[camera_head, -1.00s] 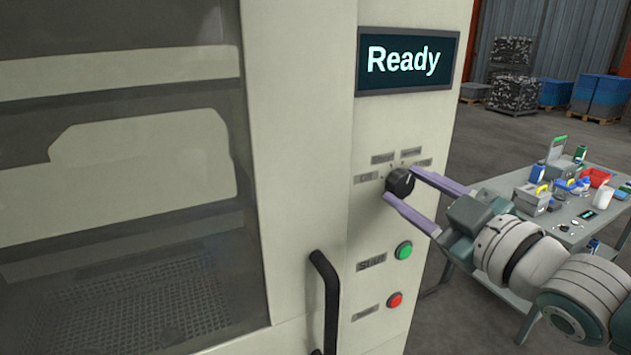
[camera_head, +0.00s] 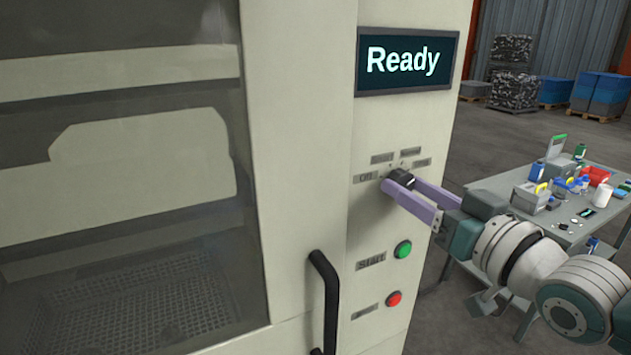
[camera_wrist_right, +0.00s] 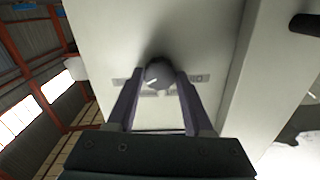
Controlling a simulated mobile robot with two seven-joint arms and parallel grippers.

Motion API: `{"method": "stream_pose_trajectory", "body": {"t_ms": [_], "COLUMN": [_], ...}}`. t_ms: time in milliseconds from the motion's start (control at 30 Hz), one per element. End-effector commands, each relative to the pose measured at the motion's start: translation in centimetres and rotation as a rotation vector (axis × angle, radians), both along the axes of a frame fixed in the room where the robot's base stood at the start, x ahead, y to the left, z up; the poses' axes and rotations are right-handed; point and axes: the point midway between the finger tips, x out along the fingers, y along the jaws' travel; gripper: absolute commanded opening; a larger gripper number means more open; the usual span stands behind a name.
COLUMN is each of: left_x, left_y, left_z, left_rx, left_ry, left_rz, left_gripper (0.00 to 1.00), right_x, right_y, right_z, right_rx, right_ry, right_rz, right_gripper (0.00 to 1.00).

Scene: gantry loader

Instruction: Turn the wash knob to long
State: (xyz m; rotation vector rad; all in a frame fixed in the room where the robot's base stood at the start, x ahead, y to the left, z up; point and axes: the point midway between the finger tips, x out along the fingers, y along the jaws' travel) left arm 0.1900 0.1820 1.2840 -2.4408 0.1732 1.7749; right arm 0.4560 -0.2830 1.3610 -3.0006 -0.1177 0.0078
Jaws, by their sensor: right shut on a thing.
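The black wash knob (camera_head: 402,177) sits on the cream control panel, below the display. Small grey labels stand in an arc around it; one at the left reads Off, and the one at the right (camera_head: 421,162) is too small to read surely. My right gripper (camera_head: 406,184) is shut on the knob, one purple finger on either side. In the right wrist view the knob (camera_wrist_right: 158,75) is between the two fingertips, with a white pointer line on its face. In the head view the fingers partly hide the knob. My left gripper is not in view.
The display (camera_head: 406,61) reads Ready. A green Start button (camera_head: 403,250) and a red button (camera_head: 394,299) are below the knob. A black door handle (camera_head: 325,300) stands out at the left. A cluttered grey table (camera_head: 490,184) stands behind my right arm.

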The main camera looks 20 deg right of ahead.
Motion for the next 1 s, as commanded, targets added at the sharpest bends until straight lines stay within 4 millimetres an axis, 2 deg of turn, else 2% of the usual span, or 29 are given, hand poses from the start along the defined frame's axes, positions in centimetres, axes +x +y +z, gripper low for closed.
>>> {"method": "stream_pose_trajectory", "body": {"t_ms": [667, 700, 933, 1000], "left_x": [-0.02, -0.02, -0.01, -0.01], "left_y": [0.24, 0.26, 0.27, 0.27], "left_z": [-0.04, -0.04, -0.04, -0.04], "left_rx": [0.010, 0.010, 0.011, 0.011], "left_ry": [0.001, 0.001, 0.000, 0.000], "left_rz": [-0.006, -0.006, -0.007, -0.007], "left_gripper": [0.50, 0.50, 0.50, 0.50], "right_x": [0.00, 0.00, 0.00, 0.00], "right_y": [-0.04, -0.04, -0.02, -0.01], "right_z": [-0.04, -0.04, -0.02, -0.01], "right_rx": [0.067, 0.067, 0.065, 0.065], "right_ry": [0.006, 0.006, 0.006, 0.005], "right_rz": [-0.001, -0.001, -0.001, 0.000], "right_gripper": [0.00, 0.54, 0.80, 0.81]}}
